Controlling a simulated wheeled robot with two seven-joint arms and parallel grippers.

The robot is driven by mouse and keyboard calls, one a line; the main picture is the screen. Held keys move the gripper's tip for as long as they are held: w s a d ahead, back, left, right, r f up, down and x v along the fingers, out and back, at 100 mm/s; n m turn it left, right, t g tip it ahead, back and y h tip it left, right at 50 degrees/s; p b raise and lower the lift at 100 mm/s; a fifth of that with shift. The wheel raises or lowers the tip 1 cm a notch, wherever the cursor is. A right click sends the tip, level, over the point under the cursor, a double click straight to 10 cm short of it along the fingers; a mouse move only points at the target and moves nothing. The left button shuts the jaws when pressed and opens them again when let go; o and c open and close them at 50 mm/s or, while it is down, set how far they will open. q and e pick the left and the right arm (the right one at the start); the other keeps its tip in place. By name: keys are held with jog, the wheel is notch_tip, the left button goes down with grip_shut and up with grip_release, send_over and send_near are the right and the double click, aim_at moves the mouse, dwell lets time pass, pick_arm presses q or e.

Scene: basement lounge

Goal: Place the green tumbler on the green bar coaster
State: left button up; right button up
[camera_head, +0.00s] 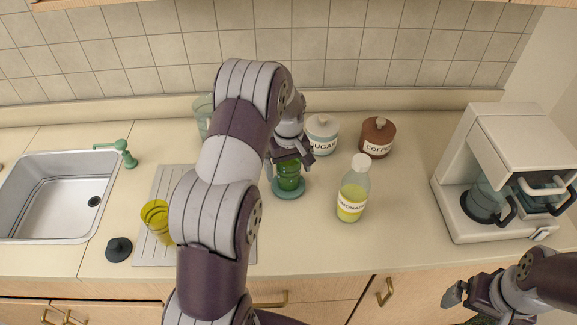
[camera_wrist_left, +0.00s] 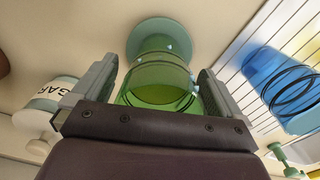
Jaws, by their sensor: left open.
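The green tumbler (camera_head: 289,175) stands upright on the round green bar coaster (camera_head: 289,193), its base appearing to rest on it. My left gripper (camera_head: 291,158) is at the tumbler's upper part. In the left wrist view the tumbler (camera_wrist_left: 158,82) is between the two spread fingers (camera_wrist_left: 158,90), and the coaster (camera_wrist_left: 150,24) shows beyond its base. The arm hides part of the counter to the left. My right gripper (camera_head: 462,298) is low at the right, in front of the counter, with its jaws unclear.
A lemonade bottle (camera_head: 353,190) stands close right of the coaster. Sugar (camera_head: 321,135) and coffee (camera_head: 377,137) jars stand behind. A yellow tumbler (camera_head: 156,215) is on the drying rack (camera_head: 153,250); a blue tumbler (camera_wrist_left: 275,80) shows in the wrist view. A coffee machine (camera_head: 515,140) is right.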

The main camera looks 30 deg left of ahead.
pick_arm(q)
notch_tip(320, 180, up, 12)
jog(key=r+p, duration=0.1)
jog(key=p, duration=0.2)
jog(key=s+d+f+m, duration=0.1)
jog(key=s+d+m, duration=0.4)
jog(key=s, duration=0.5)
jog(key=s+d+m+t, duration=0.1)
jog(key=s+d+m, duration=0.3)
jog(key=s+d, duration=0.3)
jog(key=s, duration=0.2)
jog(key=shift+s+f+m+b, duration=0.3)
jog(key=shift+s+f+m, duration=0.05)
jog(key=shift+m, duration=0.05)
jog(key=shift+s, duration=0.15)
